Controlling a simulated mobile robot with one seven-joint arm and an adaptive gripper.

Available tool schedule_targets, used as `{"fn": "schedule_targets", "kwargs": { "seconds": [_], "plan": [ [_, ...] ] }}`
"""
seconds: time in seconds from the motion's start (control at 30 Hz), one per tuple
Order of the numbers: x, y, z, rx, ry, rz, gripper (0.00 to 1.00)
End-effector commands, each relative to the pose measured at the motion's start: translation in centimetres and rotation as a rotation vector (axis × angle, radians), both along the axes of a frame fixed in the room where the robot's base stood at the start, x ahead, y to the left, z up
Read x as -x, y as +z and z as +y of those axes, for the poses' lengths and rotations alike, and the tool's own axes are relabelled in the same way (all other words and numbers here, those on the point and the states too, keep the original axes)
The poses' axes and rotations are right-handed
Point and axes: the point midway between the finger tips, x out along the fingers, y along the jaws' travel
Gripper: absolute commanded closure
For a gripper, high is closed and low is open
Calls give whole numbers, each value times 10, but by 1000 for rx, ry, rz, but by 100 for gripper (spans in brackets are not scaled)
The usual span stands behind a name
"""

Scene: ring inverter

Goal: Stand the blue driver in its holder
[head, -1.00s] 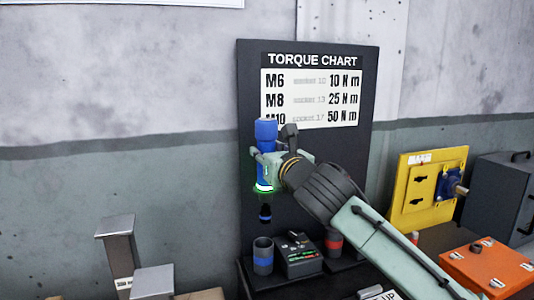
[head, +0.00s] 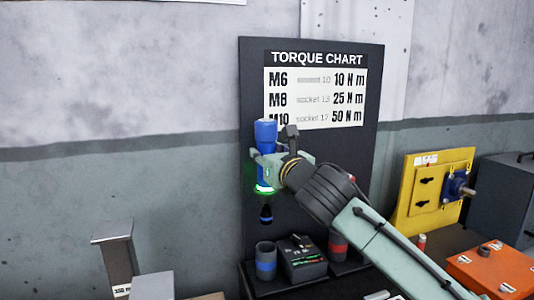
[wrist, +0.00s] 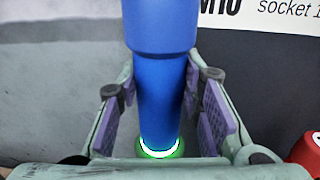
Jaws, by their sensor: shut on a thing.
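The blue driver (head: 265,133) is upright in my gripper (head: 266,168), its dark tip pointing down and a green-white ring glowing near its lower end. In the wrist view the blue driver (wrist: 160,85) stands between the two purple-padded fingers (wrist: 160,105), which are shut on it. The holder with a blue band (head: 265,261) is a dark, open-topped cup on the bench. The driver's tip hangs above this cup with a clear gap, roughly in line with it in the head view. Depth alignment cannot be told.
A dark control box (head: 302,258) stands right of the blue-banded cup, and a red-banded cup (head: 338,246) is beyond it. The torque chart board (head: 310,90) rises behind. A yellow panel (head: 433,190) and an orange box (head: 492,268) are at right. Grey metal blocks (head: 117,258) stand at left.

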Motion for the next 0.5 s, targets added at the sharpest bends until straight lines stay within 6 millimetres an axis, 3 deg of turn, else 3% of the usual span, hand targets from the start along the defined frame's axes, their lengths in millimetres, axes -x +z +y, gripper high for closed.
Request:
{"fn": "schedule_targets", "kwargs": {
  "seconds": [0.5],
  "plan": [
    [0,-55,-1,-2,0,-5,100]
  ]
}}
